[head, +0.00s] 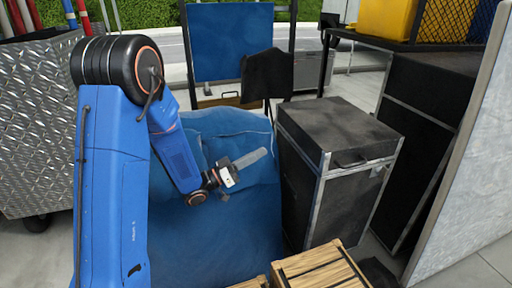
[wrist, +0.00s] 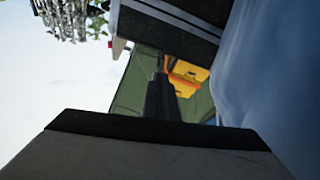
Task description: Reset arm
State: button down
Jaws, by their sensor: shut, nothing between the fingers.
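My blue arm (head: 115,190) rises at the left of the head view, bends at a black elbow joint (head: 120,62), and slopes down to the right. My gripper (head: 262,153) is at its end, in front of a large blue padded bundle (head: 240,225), pointing right and slightly up. Its grey fingers lie together with nothing held. In the wrist view the dark fingers (wrist: 160,95) stand upright in the middle, shut and empty. I cannot tell whether my gripper touches the bundle.
A black case (head: 335,135) with metal edges stands close right of my gripper. Wooden crates (head: 318,268) sit at the bottom. A diamond-plate cart (head: 40,120) stands at the left, a shelf with a yellow bin (head: 385,18) at the right. A blue panel (head: 230,40) stands behind.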

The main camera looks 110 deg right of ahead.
jog(key=shift+w, duration=0.15)
jog(key=w+d+r+n+t, duration=0.1)
jog(key=w+r+n+t, duration=0.15)
jog(key=w, duration=0.85)
jog(key=w+d+r+n+t, duration=0.1)
jog(key=w+r+n, duration=0.15)
jog(key=w, duration=0.85)
jog(key=w+a+f+n+t+h, duration=0.1)
jog(key=w+a+n+t, duration=0.2)
jog(key=w, duration=0.5)
jog(key=w+a+f+n+t+h, duration=0.1)
jog(key=w+a+n+t, duration=0.2)
jog(key=w, duration=0.5)
jog(key=w+a+f+n+t+h, duration=0.1)
jog(key=w+a+n+t+h, duration=0.2)
jog(key=w, duration=0.5)
jog(key=w+a+f+n+t+y, duration=0.2)
jog(key=w+a+n+t, duration=0.7)
jog(key=w+a, duration=0.75)
jog(key=w+a+r+n+t+y, duration=0.1)
jog(key=a+n, duration=0.3)
jog(key=a, duration=0.5)
jog(key=w+a+r+n+t+y, duration=0.2)
jog(key=w+a+n+t+y, duration=0.1)
jog(key=a, duration=0.7)
jog(key=n+t, duration=0.1)
jog(key=n, duration=0.1)
jog(key=shift+w+r+n, duration=0.25)
jog(key=shift+n, duration=0.05)
